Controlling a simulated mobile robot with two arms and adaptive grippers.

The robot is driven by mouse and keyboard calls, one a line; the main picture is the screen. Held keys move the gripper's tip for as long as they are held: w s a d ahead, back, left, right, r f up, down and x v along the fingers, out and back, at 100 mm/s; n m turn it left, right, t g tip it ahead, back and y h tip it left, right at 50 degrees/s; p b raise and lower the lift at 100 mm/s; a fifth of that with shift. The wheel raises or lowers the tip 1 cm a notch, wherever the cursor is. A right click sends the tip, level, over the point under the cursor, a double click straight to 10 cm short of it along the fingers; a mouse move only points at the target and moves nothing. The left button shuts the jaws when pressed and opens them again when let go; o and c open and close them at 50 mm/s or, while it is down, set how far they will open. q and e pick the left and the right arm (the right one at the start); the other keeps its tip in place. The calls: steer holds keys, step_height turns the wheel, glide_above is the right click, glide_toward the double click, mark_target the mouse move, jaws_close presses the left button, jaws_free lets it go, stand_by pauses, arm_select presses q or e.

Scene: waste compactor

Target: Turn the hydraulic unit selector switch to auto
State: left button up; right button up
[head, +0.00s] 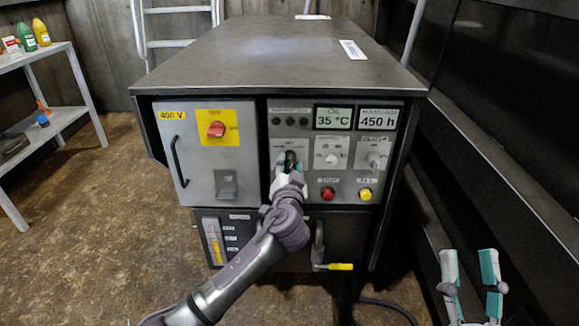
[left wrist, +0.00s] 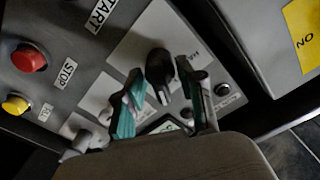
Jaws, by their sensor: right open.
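The selector switch (head: 291,158) has a black knob and sits on the left of the grey control panel (head: 352,196). In the left wrist view the black knob (left wrist: 159,70) has a pale pointer mark, and a partly readable label lies beside it. My left gripper (head: 288,172) is at the switch, its fingers on both sides of the knob. The left wrist view shows these teal-padded fingers (left wrist: 160,88) close to the knob; whether they press on it I cannot tell. My right gripper (head: 468,268) is open and empty at the lower right, away from the panel.
Beside the switch are a white dial (head: 331,155), another knob (head: 376,160), a red button (head: 327,193) and a yellow button (head: 365,194). A red main switch (head: 216,129) is on the left door. A yellow-ended handle (head: 338,266) sticks out below. A shelf (head: 45,117) stands far left.

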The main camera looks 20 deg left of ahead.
arm_select(q)
jaws_close()
steer(key=m+p, duration=0.2)
steer(key=m, duration=0.1)
arm_select(e)
steer(key=w+f+g+h, duration=0.2)
steer(key=f+g, duration=0.4)
steer(key=f, duration=0.3)
steer(key=shift+w+d+g, duration=0.3)
steer(key=shift+w, duration=0.2)
arm_select(q)
steer(key=shift+o, duration=0.3)
jaws_free()
steer(key=v, duration=1.2)
